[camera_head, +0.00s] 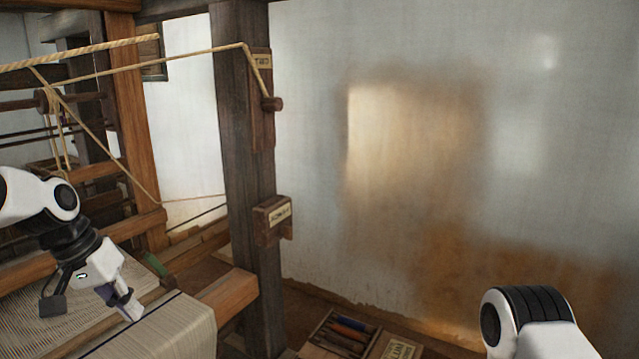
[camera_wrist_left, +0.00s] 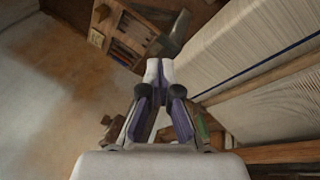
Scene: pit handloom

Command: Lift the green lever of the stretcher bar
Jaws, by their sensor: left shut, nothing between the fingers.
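A small green piece (camera_head: 155,264), likely the green lever, shows in the head view beside the woven cloth, behind and to the right of my left gripper. In the left wrist view a green piece (camera_wrist_left: 202,127) is partly hidden behind my right-hand finger. My left gripper (camera_head: 134,312) points down over the edge of the pale cloth (camera_head: 180,325), apart from the green piece. Its fingertips (camera_wrist_left: 160,70) are together with nothing between them. I cannot clearly pick out the stretcher bar. My right gripper is out of view; only part of my right arm shows.
A dark upright post (camera_head: 245,180) stands right of the cloth, with a small wooden box (camera_head: 272,220) on it. A wooden beam end (camera_head: 230,292) juts out near the cloth. A tool tray (camera_head: 345,332) lies low by the wall. Cords (camera_head: 150,65) stretch overhead at left.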

